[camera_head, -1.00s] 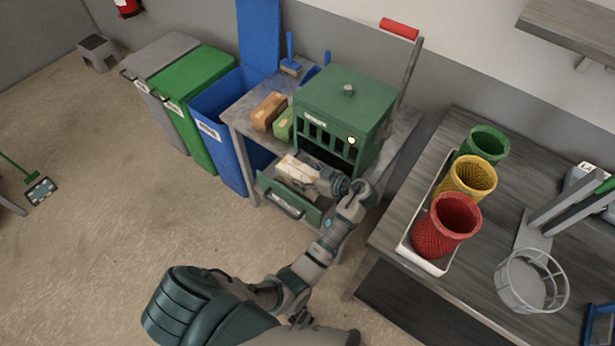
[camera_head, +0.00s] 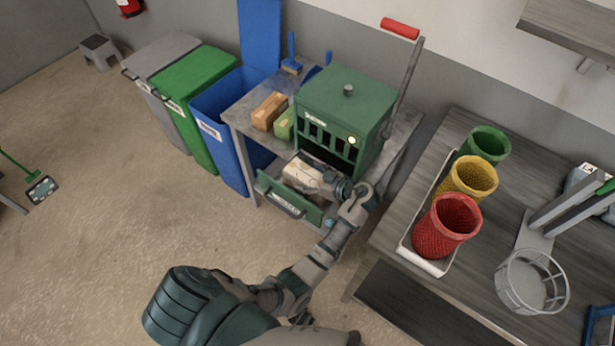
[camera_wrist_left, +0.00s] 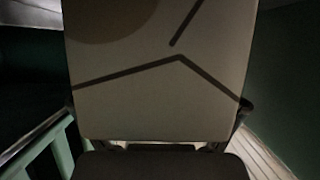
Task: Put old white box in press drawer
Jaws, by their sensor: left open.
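The old white box (camera_head: 300,172), off-white with dark markings, sits within the pulled-out press drawer (camera_head: 287,203). My left gripper (camera_head: 326,180) reaches in from the right and is at the box's right end. The jaws are open. In the left wrist view the white box (camera_wrist_left: 158,75) fills the middle, very close, with dark lines and a brown patch on its face. Parts of the fingers show at its lower edges; whether they touch it I cannot tell. The drawer floor is mostly hidden by the box. My right gripper is out of view.
The green press (camera_head: 345,105) stands on a metal table above the drawer. An orange-brown block (camera_head: 268,111) and a green block (camera_head: 284,125) lie left of it. Bins stand further left. A table with red (camera_head: 446,226), yellow and green baskets stands right of my arm.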

